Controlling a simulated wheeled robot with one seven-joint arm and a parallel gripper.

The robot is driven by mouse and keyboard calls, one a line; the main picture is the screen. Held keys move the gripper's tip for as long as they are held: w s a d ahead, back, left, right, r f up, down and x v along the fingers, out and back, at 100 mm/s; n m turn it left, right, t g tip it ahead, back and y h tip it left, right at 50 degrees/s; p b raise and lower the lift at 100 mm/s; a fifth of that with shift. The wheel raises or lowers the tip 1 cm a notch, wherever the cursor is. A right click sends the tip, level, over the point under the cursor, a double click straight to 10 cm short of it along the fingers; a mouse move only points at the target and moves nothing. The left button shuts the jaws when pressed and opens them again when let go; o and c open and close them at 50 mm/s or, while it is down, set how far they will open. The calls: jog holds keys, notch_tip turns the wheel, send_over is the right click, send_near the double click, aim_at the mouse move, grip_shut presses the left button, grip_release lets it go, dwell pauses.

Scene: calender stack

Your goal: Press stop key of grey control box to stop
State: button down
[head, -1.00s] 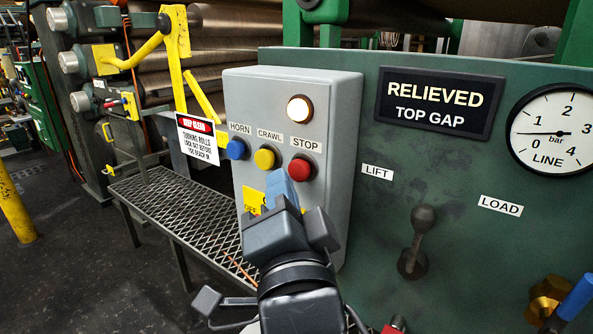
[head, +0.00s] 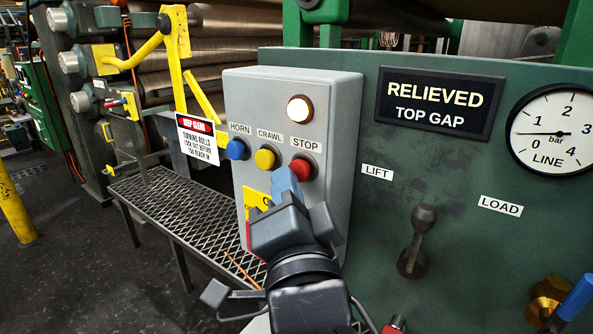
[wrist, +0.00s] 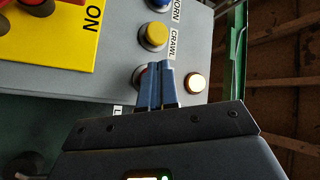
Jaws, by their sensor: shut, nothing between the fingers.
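The grey control box (head: 333,140) stands left of the green panel, with a lit lamp (head: 300,109) near its top. Below the lamp are the blue HORN key (head: 236,149), the yellow CRAWL key (head: 265,158) and the red STOP key (head: 301,168). My gripper (head: 284,178) is shut and empty, its blue fingertips just in front of and slightly below left of the STOP key. In the wrist view the shut fingers (wrist: 155,66) overlap the STOP key (wrist: 139,76), covering most of it. I cannot tell whether they touch it.
A yellow plate (wrist: 50,30) with a red knob is low on the box, partly behind my arm in the head view. The green panel (head: 450,170) right of the box carries a lever (head: 417,240) and a gauge (head: 552,132). A mesh walkway (head: 170,205) lies left.

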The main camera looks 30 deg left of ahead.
jog(key=shift+w, duration=0.45)
dwell(0.4)
dwell(0.3)
jog(key=shift+s+b, duration=0.4)
jog(key=shift+s, duration=0.55)
jog(key=shift+s+a+b, duration=0.2)
jog(key=shift+s+b, duration=1.2)
jog(key=shift+s, duration=1.1)
